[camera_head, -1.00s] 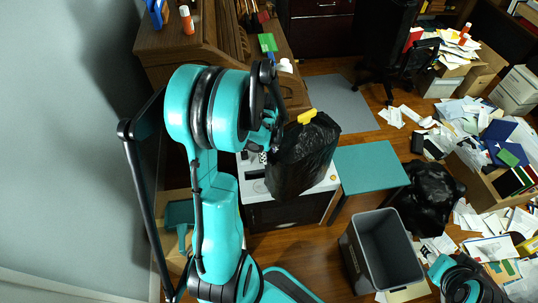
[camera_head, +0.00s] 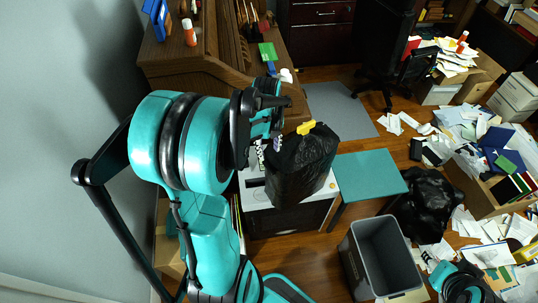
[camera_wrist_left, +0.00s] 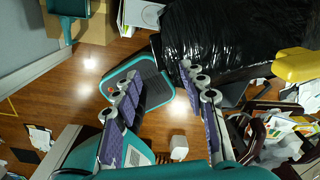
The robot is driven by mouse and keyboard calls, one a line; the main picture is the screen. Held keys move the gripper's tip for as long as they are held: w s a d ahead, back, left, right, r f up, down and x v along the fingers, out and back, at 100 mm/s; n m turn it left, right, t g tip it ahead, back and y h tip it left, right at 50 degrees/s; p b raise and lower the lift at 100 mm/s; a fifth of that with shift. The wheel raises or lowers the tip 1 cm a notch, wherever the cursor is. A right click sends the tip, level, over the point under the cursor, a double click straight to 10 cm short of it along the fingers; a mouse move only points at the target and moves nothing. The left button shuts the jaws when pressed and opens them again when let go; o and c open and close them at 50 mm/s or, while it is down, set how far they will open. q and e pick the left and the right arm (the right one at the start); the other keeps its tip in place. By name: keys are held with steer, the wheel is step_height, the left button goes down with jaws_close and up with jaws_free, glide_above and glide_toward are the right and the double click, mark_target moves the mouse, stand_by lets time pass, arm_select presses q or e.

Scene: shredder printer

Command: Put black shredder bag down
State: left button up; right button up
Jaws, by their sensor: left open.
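The black shredder bag (camera_head: 300,165), with a yellow tie (camera_head: 306,127) at its top, stands upright on a white-topped cabinet (camera_head: 255,197). In the left wrist view the glossy bag (camera_wrist_left: 225,30) fills the upper right, with the yellow tie (camera_wrist_left: 297,65) at the right edge. My left gripper (camera_head: 274,122) is just left of the bag's top. The bag lies beyond the right finger.
A grey bin (camera_head: 378,255) stands on the floor at front right. A teal-topped small table (camera_head: 370,174) is right of the cabinet. Another black bag (camera_head: 430,200) lies beyond it among scattered papers. A wooden desk (camera_head: 205,65) stands behind my left arm.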

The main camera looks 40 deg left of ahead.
arm_select(q)
steer(key=s+d+r+n+t, duration=0.2)
steer(key=d+r+n, duration=0.3)
steer(key=d+n, duration=0.4)
steer(key=s+d+r+n+t, duration=0.3)
steer(key=d+r+n+t, duration=0.1)
steer(key=d+n, duration=0.5)
steer(key=shift+s+d+r+n, duration=0.2)
steer(key=shift+r+n, duration=0.25)
steer(key=shift+n, duration=0.55)
steer(key=shift+o, duration=0.6)
steer(key=shift+s+d+n+t, duration=0.25)
steer(key=shift+n+t, duration=0.15)
steer(key=shift+n, duration=0.1)
steer(key=n+g+b, duration=0.4)
steer(key=n+g, duration=0.3)
steer(key=n, duration=0.8)
glide_above(269, 166)
step_height(269, 166, down, 12)
steer(key=shift+d+r, duration=0.1)
steer(key=shift+a+f, duration=0.25)
steer(key=shift+f, duration=0.4)
step_height(269, 166, down, 7)
steer(key=shift+w+d+b, duration=0.1)
steer(key=shift+d+b, duration=0.05)
steer(key=shift+b, duration=0.95)
jaws_close()
